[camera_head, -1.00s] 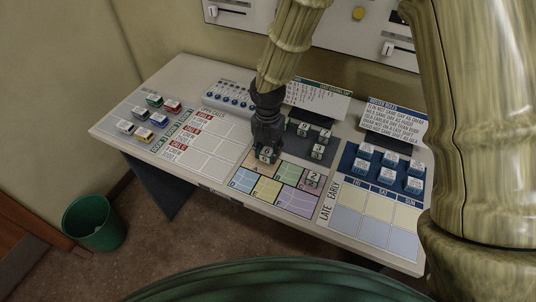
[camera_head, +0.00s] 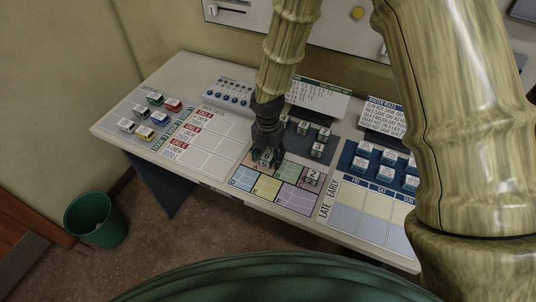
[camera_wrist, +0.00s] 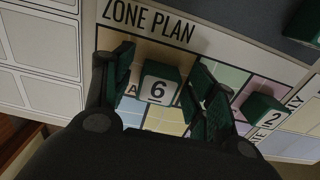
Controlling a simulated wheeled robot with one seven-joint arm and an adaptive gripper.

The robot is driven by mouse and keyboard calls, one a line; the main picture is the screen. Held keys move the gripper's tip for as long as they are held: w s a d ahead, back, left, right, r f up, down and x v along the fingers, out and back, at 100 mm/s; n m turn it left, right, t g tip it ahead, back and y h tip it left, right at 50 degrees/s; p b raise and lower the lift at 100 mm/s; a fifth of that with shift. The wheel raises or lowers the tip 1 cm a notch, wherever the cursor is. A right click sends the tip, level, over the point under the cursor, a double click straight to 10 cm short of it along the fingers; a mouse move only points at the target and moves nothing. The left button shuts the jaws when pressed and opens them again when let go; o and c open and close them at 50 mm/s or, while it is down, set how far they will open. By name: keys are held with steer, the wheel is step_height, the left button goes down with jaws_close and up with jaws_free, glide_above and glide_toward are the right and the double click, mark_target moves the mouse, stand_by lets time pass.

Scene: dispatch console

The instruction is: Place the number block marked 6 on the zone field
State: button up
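The number block marked 6 (camera_wrist: 158,88) is a dark green block with a white face, seen between my fingers in the wrist view. It is over the tan field A (camera_wrist: 133,88) of the zone plan and appears to sit on it. My gripper (camera_wrist: 165,80) is open around the block, with narrow gaps on both sides. In the head view my gripper (camera_head: 267,160) is low over the upper left of the zone plan (camera_head: 297,200). A block marked 2 (camera_head: 312,177) stands on the plan's pink field.
Blocks marked 9 (camera_head: 303,129), 7 (camera_head: 323,134) and 3 (camera_head: 317,149) stand on a dark tray behind. Blue-based blocks (camera_head: 388,158) are at right, coloured blocks (camera_head: 145,132) at left. A rules card (camera_head: 387,113) stands at the back.

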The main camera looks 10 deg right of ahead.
mark_target(268, 155)
step_height(268, 155, up, 12)
steer(key=b, duration=0.3)
steer(key=shift+r, duration=0.15)
stand_by(0.4)
